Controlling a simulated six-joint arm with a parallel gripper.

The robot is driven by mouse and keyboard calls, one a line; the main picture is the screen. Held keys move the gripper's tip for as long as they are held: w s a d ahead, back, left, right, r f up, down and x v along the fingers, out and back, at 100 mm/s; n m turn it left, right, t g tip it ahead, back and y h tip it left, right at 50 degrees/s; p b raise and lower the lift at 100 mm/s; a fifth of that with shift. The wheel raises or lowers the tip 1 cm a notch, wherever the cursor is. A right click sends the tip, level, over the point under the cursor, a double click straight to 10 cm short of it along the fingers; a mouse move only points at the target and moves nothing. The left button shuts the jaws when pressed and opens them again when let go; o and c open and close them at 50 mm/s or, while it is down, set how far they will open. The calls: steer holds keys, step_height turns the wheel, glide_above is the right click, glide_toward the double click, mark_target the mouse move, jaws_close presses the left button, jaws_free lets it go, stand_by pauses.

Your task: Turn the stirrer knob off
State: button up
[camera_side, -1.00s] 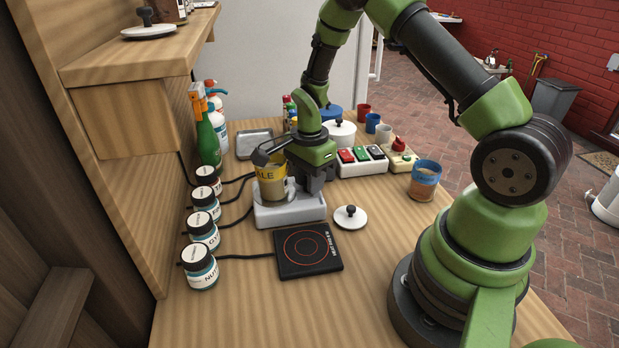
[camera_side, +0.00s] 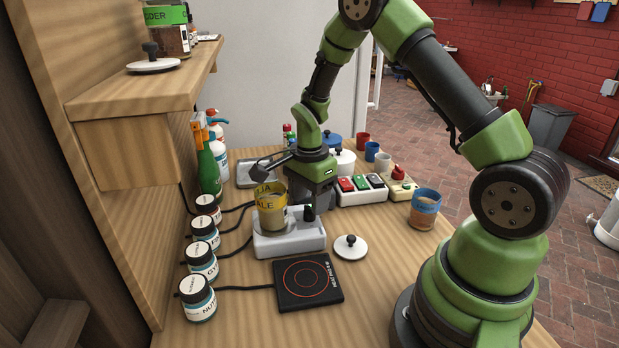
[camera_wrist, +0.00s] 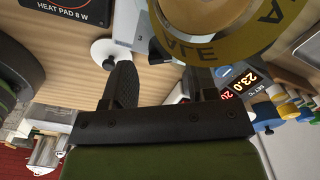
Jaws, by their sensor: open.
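The stirrer (camera_side: 290,241) is a white base on the table, carrying a beaker (camera_side: 271,216) with a yellow band lettered ALE. The yellow-banded beaker (camera_wrist: 215,25) fills the top of that view, close ahead of the fingers. The white stirrer base (camera_wrist: 128,18) shows beside it. The knob's pointer direction is too small to tell.
A black heat pad (camera_side: 308,283) lies in front of the stirrer, with a white lid (camera_side: 350,247) to its right. Switch boxes (camera_side: 362,189) stand behind to the right. Several labelled jars (camera_side: 201,260) line the left, and a blue-banded cup (camera_side: 425,208) stands right.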

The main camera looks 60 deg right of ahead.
mark_target(309, 207)
step_height(309, 207, up, 7)
steer(key=shift+r, duration=0.1)
stand_by(0.4)
steer(key=m, duration=0.3)
steer(key=shift+m, duration=0.3)
steer(key=m, duration=0.4)
steer(key=shift+m, duration=0.3)
steer(key=shift+f+m, duration=0.2)
steer(key=shift+m, duration=0.1)
steer(key=shift+f, duration=0.35)
step_height(309, 207, down, 9)
steer(key=shift+c, duration=0.5)
